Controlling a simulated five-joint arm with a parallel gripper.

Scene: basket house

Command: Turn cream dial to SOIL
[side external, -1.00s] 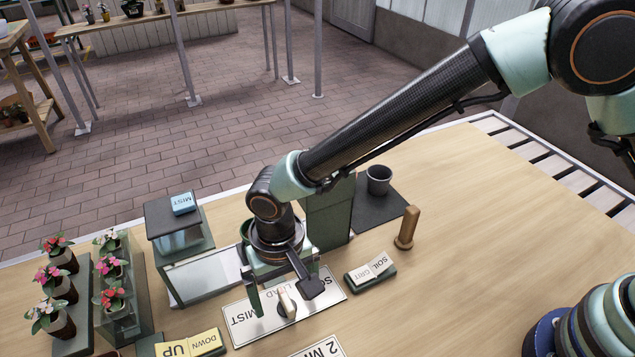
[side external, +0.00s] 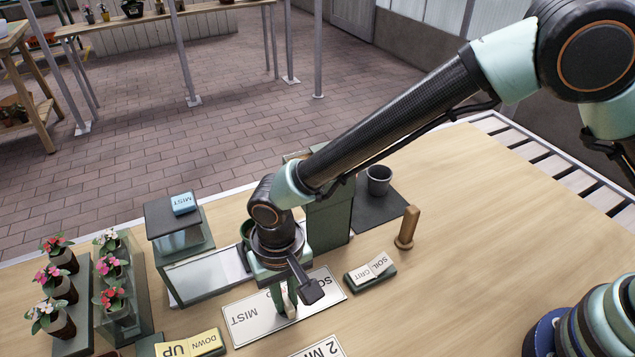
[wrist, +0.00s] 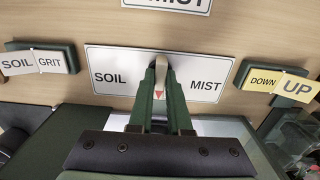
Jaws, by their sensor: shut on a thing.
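The cream dial (wrist: 182,107) stands on a white label plate (wrist: 105,90). The plate reads SOIL at its left and MIST at its right in the wrist view. My gripper (wrist: 161,68) is shut on the dial near the plate's middle, between the two words. The dial's exact pointing is partly hidden by my fingers. A small red triangle mark (wrist: 159,95) shows between the fingers. In the side view my gripper (side external: 284,303) is low over the plate (side external: 244,320), and only a sliver of cream shows beside the fingers.
A SOIL/GRIT rocker (side external: 370,272) and a wooden peg (side external: 407,228) stand right of the plate. A yellow UP/DOWN rocker (side external: 192,344) is at left. A glass-fronted box with a blue MIST block (side external: 183,203), a dark pot (side external: 379,180) and flower pots stand around. The right table is bare.

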